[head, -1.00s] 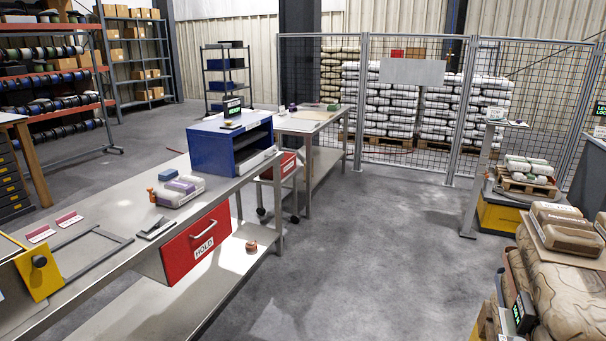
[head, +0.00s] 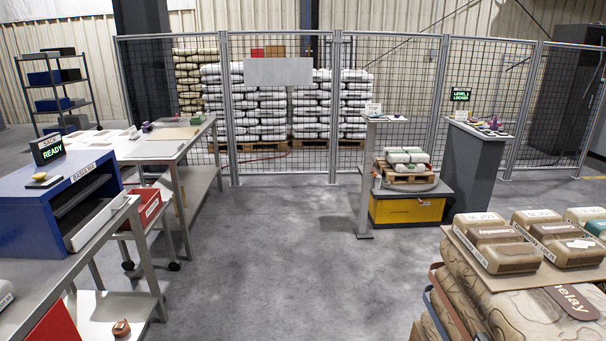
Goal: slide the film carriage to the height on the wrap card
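Neither of my grippers shows in the head view. Beside the post is a yellow-sided base (head: 407,210) with a round grey top. A small wooden pallet of pale sacks (head: 405,158) sits on it. I cannot pick out the film carriage for certain.
Tan sacks (head: 502,253) on a stack fill the lower right. A mesh fence (head: 280,140) runs across the back. The grey floor (head: 285,270) between is clear.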

